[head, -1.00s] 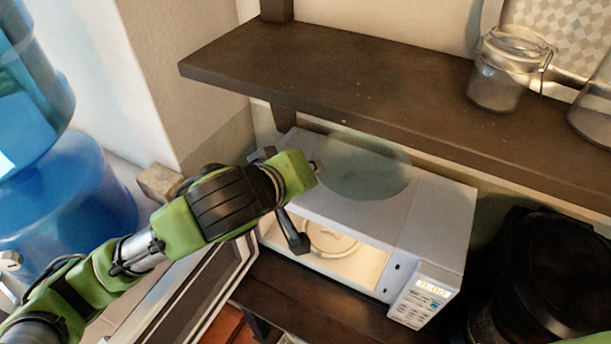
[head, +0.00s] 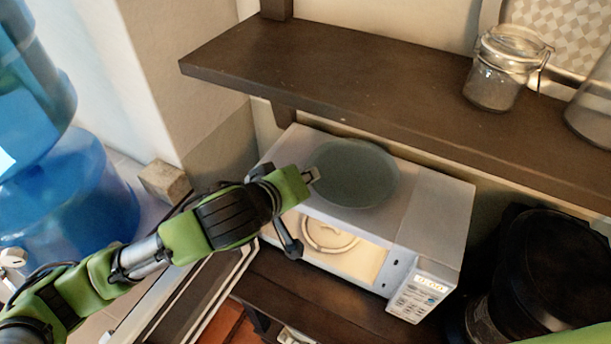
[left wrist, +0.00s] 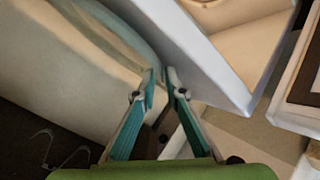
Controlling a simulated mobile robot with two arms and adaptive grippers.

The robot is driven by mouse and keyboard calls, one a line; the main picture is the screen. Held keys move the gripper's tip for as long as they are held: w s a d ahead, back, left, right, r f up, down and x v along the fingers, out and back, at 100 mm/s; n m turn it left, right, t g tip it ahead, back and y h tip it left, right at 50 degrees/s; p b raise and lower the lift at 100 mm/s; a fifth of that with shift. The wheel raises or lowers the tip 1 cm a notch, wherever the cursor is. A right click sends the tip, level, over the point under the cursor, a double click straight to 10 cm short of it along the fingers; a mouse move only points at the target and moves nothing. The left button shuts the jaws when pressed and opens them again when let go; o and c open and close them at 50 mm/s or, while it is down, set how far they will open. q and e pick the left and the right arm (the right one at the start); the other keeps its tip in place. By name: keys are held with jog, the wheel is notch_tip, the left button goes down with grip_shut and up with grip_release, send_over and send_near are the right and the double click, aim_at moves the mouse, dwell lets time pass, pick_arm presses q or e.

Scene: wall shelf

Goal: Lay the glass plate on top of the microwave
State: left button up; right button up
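The glass plate (head: 352,176) is a round, dark greenish, see-through disc. It lies flat over the top of the white microwave (head: 432,215), left of the middle. I cannot tell for sure if its whole underside touches. My left gripper (head: 313,175) is at the plate's left edge. In the left wrist view the fingertips of the left gripper (left wrist: 162,78) are close together, with the rim of the glass plate (left wrist: 138,35) between them. My right gripper is out of view.
The microwave door (head: 190,300) hangs open at the left, showing a lit inside with a ring. A dark wooden shelf (head: 350,75) runs above and behind. A glass jar (head: 497,80) stands on it. A black pot (head: 545,270) is right of the microwave; blue water bottles (head: 60,200) are at the left.

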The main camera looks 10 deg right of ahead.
pick_arm(q)
jog(key=shift+s+r, duration=0.1)
jog(key=p+v, duration=0.5)
jog(key=v, duration=0.7)
